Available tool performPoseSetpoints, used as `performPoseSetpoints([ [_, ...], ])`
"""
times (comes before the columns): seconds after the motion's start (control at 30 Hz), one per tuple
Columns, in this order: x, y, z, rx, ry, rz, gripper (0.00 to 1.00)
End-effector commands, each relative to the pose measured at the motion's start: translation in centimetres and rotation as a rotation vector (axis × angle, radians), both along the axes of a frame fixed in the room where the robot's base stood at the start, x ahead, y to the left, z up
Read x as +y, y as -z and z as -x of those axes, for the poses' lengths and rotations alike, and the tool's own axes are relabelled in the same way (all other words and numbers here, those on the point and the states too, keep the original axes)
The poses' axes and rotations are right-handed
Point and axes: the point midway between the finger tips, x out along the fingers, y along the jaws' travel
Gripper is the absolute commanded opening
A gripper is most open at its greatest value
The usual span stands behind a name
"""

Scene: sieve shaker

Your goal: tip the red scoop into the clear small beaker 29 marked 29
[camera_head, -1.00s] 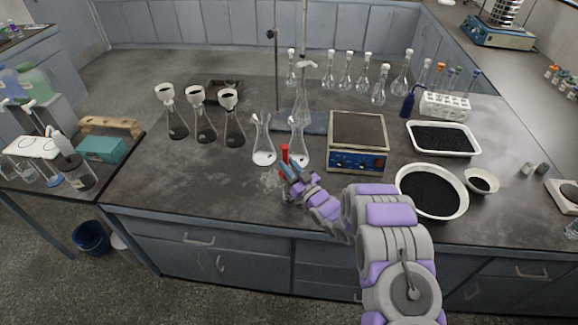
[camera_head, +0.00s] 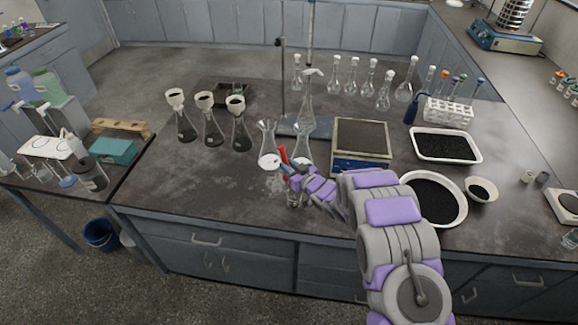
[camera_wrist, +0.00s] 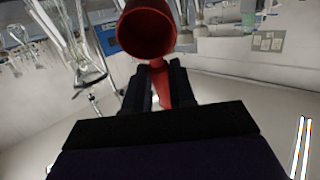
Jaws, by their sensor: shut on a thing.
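My gripper (camera_head: 289,171) is over the front middle of the dark bench. In the wrist view its black fingers (camera_wrist: 160,82) are shut on the handle of the red scoop (camera_wrist: 147,32). The scoop's round mouth faces the wrist camera, and I see no clear contents in it. In the head view the scoop (camera_head: 282,154) leans a little to the left above the gripper. A faint clear glass shape (camera_head: 293,200) shows just below my gripper, partly hidden by it. I cannot read a 29 on any vessel.
Two clear flasks, one to the left (camera_head: 268,148) and one to the right (camera_head: 304,150), stand close behind the scoop. A balance (camera_head: 361,162) is to the right. A round dish of black grains (camera_head: 435,222) lies beside my arm.

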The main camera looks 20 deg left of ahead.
Motion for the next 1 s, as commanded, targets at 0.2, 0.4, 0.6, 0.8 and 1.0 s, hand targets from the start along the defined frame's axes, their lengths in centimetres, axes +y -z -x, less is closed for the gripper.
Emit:
performPoseSetpoints([
  [0.2,0.6,-0.7,-0.3,0.049,0.0,0.086,0.0],
  [0.4,1.0,-0.7,-0.6,0.094,-0.001,0.155,0.0],
  [0.6,1.3,-0.7,-0.8,0.129,-0.002,0.211,0.0],
  [0.8,1.5,-0.6,-1.0,0.159,-0.001,0.259,0.0],
  [1.0,1.7,-0.6,-1.1,0.185,-0.003,0.299,0.0],
])
